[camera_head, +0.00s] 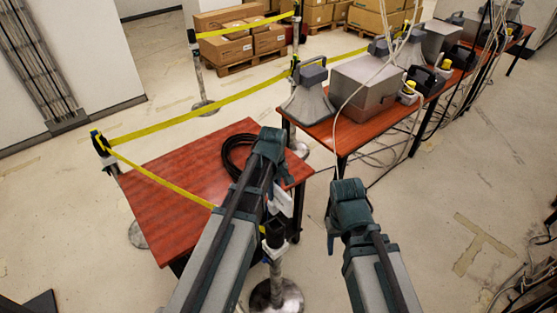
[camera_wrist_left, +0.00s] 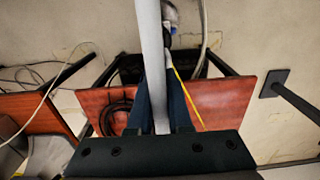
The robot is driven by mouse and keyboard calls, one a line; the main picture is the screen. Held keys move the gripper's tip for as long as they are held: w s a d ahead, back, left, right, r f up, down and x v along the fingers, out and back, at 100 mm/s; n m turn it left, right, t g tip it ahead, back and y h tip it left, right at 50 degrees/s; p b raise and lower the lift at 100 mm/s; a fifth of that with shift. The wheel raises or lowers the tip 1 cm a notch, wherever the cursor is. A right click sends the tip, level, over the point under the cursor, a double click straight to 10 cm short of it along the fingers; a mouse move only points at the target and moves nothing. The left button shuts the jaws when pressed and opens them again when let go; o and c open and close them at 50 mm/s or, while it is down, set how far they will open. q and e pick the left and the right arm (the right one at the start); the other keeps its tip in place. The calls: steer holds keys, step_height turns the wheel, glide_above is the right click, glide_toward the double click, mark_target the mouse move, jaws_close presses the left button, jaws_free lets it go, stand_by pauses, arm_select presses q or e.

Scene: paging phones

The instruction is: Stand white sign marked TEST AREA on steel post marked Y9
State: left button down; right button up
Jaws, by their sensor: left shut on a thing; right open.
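My left gripper (camera_head: 272,187) is shut on the white sign (camera_head: 282,203), which hangs over the red table's right front edge. In the left wrist view the sign (camera_wrist_left: 152,60) shows nearly edge-on as a pale strip between the fingers. Its lettering cannot be read. A steel post (camera_head: 275,268) with a black head and round base stands just below and in front of the sign. The sign appears above or beside the post head, apart or touching I cannot tell. No Y9 mark is legible. My right gripper (camera_head: 335,232) is open and empty, right of the post.
A red table (camera_head: 165,190) carries a coiled black cable (camera_head: 232,150). Yellow tape (camera_head: 165,185) runs between posts around it. A second long table (camera_head: 318,135) with grey horn speakers and phones stands behind right, with cables hanging. Floor at right is mostly clear.

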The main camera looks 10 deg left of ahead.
mark_target(275, 211)
arm_select(q)
steer(key=shift+w+r, duration=0.4)
steer(key=shift+r, duration=0.25)
steer(key=shift+s+f, duration=0.2)
step_height(275, 211, down, 5)
steer(key=b, duration=0.5)
steer(key=shift+w+f+b, duration=0.1)
steer(key=shift+f+b, duration=0.1)
steer(key=shift+b, duration=0.1)
arm_select(e)
steer(key=f, duration=0.4)
steer(key=shift+w+f, duration=0.2)
steer(key=shift+w, duration=0.1)
arm_select(q)
step_height(275, 211, down, 6)
steer(key=b, duration=0.6)
arm_select(e)
step_height(275, 211, down, 6)
steer(key=shift+f, duration=0.15)
arm_select(q)
steer(key=shift+f+b, duration=0.7)
steer(key=shift+b, duration=0.05)
arm_select(e)
steer(key=shift+f, duration=0.6)
arm_select(q)
steer(key=c, duration=1.1)
jaws_free()
